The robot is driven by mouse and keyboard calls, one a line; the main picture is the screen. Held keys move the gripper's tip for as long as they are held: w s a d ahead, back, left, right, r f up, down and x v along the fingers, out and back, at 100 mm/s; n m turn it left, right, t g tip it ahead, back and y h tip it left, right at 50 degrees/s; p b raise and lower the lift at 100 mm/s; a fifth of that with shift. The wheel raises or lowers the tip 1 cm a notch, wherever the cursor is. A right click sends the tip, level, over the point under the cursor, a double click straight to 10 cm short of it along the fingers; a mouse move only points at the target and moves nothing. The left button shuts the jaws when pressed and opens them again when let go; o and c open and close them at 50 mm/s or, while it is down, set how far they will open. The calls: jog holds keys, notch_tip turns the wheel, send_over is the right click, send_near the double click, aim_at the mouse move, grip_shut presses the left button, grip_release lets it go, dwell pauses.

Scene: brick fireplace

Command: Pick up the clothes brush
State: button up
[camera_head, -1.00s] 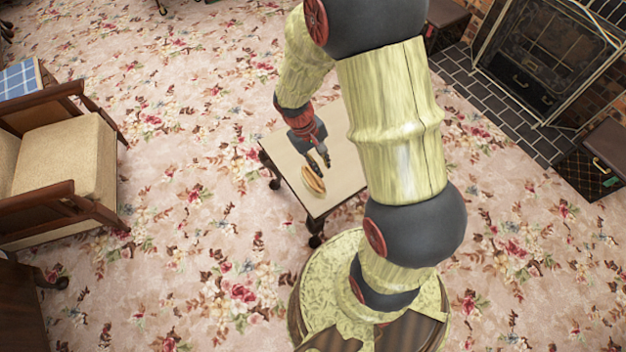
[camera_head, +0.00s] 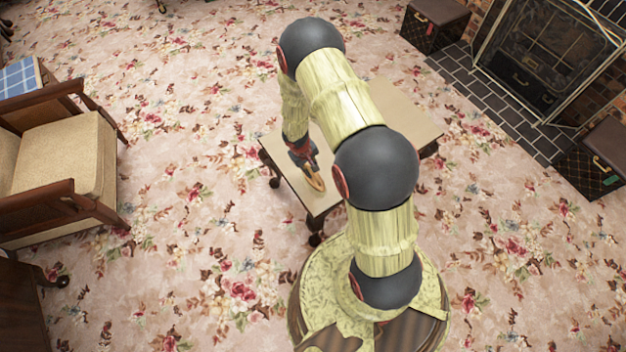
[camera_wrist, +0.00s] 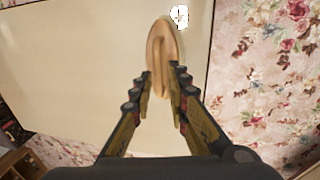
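The clothes brush (camera_wrist: 163,43) is a tan, oval wooden piece with a darker line along its middle. In the wrist view its near end shows between my gripper's fingertips (camera_wrist: 162,76), and its far end reaches past them. The fingers are apart by about the brush's width; I cannot tell whether they press on it or stand just over it. In the head view my gripper (camera_head: 308,167) is low over the left part of the small table (camera_head: 408,108), right at the brush (camera_head: 316,182). The fingertips are too small there to make out.
A small white, dark-marked patch (camera_wrist: 180,16) shows beyond the brush, near the table's edge. An armchair (camera_head: 62,160) stands at the left. A dark case (camera_head: 434,25) and the fireplace screen (camera_head: 540,60) are at the upper right. Flowered carpet around the table is mostly clear.

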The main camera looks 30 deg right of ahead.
jog(key=f+b, duration=0.1)
jog(key=f, duration=0.1)
jog(key=d+f+b, duration=0.1)
jog(key=f, duration=0.2)
jog(key=shift+w+d+f, duration=0.15)
jog(key=shift+d+f, duration=0.05)
grip_shut()
dwell(0.6)
